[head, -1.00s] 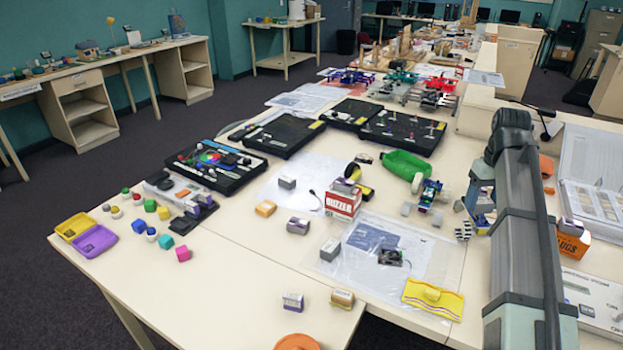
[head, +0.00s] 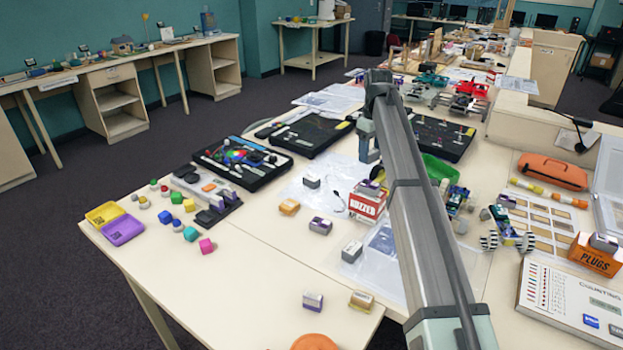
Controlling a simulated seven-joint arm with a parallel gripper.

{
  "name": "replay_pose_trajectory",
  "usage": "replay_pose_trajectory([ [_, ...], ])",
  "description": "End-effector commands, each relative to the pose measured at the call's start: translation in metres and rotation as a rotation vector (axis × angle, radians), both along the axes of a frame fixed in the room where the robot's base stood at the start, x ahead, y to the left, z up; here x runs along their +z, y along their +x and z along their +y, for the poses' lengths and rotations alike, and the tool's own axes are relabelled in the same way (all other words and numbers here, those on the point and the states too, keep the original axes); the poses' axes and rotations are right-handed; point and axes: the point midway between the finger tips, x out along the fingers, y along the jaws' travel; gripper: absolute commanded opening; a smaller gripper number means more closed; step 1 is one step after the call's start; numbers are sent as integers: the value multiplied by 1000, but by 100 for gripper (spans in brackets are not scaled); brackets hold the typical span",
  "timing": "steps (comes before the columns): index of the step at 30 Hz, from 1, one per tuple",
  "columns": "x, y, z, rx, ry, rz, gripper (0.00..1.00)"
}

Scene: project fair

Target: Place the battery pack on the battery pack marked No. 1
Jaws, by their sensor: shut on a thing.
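My gripper (head: 369,158) points down near the BUZZER box, at the far end of my arm. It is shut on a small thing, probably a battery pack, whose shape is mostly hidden. Several block-like packs lie on the table: a grey one (head: 311,181), an orange one (head: 289,207), a purple one (head: 320,226), another grey one (head: 352,251), a purple-and-white one (head: 313,301) and a tan one (head: 361,301). A purple-and-grey block (head: 370,187) rests on the BUZZER box. I cannot read a No. 1 mark on any.
The red-and-white BUZZER box (head: 366,206) stands beside my arm. Black kit trays (head: 243,165) lie behind. A PLUGS box (head: 596,258) and a counting board (head: 566,300) are at right. Small coloured cubes and yellow and purple trays (head: 122,230) are at left.

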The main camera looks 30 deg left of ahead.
Motion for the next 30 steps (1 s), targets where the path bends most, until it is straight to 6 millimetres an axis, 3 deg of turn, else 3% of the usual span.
replay_pose_trajectory([
  [1, 2, -2, 28, 39, 0, 0, 27],
  [6, 3, -19, 96, 148, 0, -1, 27],
  [12, 3, -38, 151, 240, 0, -1, 27],
  [20, -1, -49, 177, 285, 0, -1, 27],
  [30, -49, -51, 176, 286, -1, 0, 27],
])
